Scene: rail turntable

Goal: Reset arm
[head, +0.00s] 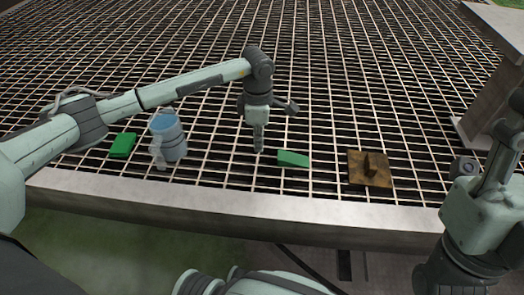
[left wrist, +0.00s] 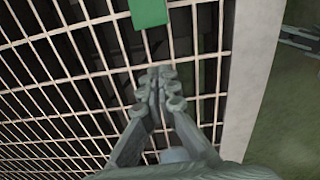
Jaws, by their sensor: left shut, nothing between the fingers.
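My left gripper (head: 259,146) points down over the metal grating, just left of a green block (head: 293,159). Its fingers are together and empty. In the left wrist view the shut fingertips (left wrist: 162,78) sit over open grating, with the green block (left wrist: 148,12) ahead of them at the top edge, apart from the fingers. My right arm stands at the right edge of the head view; its gripper's fingers do not show.
A rusty plate with an upright piece (head: 370,170) lies right of the nearer block. A pale rail edge (head: 200,205) borders the grating in front. A grey post (head: 490,95) stands at right.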

